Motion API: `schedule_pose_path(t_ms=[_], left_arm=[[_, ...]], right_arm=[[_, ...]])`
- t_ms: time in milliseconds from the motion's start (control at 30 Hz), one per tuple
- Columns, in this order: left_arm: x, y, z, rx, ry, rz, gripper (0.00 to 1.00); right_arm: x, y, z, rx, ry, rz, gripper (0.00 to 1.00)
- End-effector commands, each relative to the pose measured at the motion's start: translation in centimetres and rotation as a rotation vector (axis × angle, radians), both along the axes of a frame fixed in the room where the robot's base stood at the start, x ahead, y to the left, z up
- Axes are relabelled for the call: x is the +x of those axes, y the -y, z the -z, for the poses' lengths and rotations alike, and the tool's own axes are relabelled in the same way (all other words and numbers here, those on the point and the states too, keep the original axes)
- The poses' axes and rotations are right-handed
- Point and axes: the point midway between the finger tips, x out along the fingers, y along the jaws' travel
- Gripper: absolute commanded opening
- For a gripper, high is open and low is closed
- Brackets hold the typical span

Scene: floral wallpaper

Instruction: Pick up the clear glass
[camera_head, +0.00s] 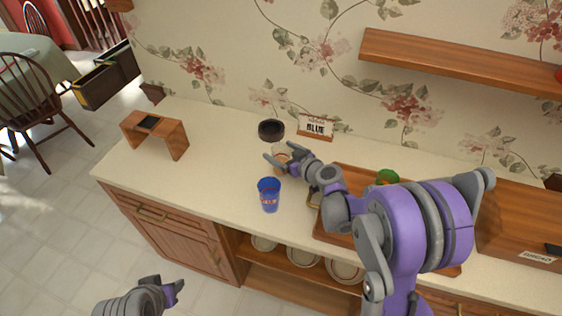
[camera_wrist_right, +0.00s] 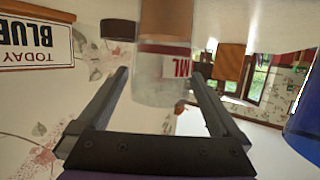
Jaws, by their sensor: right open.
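The clear glass (camera_wrist_right: 160,85) has a red band and a label with "ML" and stands between the two fingers of my right gripper (camera_wrist_right: 160,75) in the right wrist view, which is upside down. In the head view the glass (camera_head: 281,156) is on the counter, partly hidden by that gripper (camera_head: 278,156). The right fingers are open around the glass, with visible gaps at the sides. My left gripper (camera_head: 172,286) is low at the front left, away from the counter; its jaw state is unclear.
A blue cup (camera_head: 269,195) stands close in front of the glass. Behind are a dark round object (camera_head: 271,130) and a "BLUE" sign (camera_head: 316,127). A wooden tray (camera_head: 343,178) and green cup (camera_head: 387,177) are right; a wooden stand (camera_head: 170,141) is left. Counter between is clear.

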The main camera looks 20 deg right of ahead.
Motion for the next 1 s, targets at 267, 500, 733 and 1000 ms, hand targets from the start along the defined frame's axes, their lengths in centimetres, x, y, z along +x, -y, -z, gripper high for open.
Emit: schedule_pose_path(t_ms=[267, 500, 733, 1000], left_arm=[[-0.03, 0.00, 0.04, 0.000, 0.000, 0.000, 0.50], [-0.03, 0.00, 0.04, 0.000, 0.000, 0.000, 0.50], [-0.03, 0.00, 0.04, 0.000, 0.000, 0.000, 0.50], [0.02, 0.00, -0.05, 0.000, 0.000, 0.000, 0.50]], right_arm=[[0.07, -0.03, 0.09, 0.000, 0.000, 0.000, 0.93], [0.07, -0.02, 0.07, 0.000, 0.000, 0.000, 0.50], [0.06, -0.01, 0.07, 0.000, 0.000, 0.000, 0.08], [0.08, -0.01, -0.28, 0.000, 0.000, 0.001, 0.08]])
